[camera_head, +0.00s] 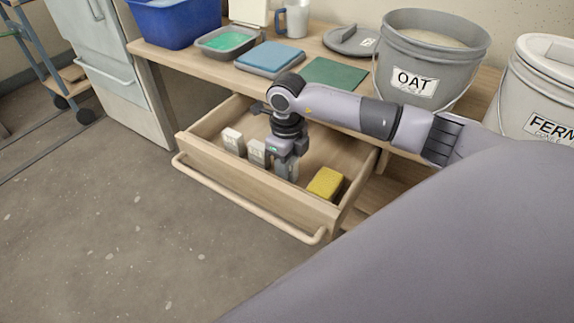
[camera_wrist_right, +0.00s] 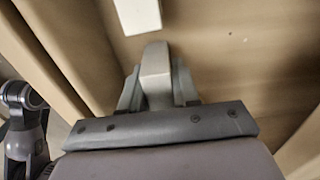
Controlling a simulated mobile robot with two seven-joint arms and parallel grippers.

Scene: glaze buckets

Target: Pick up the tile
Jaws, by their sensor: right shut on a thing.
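My right gripper (camera_head: 285,172) reaches down into the open drawer and is shut on a small pale tile (camera_wrist_right: 155,62). In the right wrist view the fingers (camera_wrist_right: 157,92) stand on both sides of this tile. In the head view it is mostly hidden by the gripper. Two more pale tiles, a left one (camera_head: 233,141) and a middle one (camera_head: 257,151), stand to the left of the gripper inside the drawer. One pale tile (camera_wrist_right: 138,14) also shows beyond the held one in the right wrist view. My left gripper is not in view.
The wooden drawer (camera_head: 250,182) has a front wall and a bar handle (camera_head: 240,205). A yellow sponge (camera_head: 326,183) lies to the gripper's right. The tabletop above holds the OAT bucket (camera_head: 425,60), another labelled bucket (camera_head: 535,85), a green mat (camera_head: 335,74) and trays.

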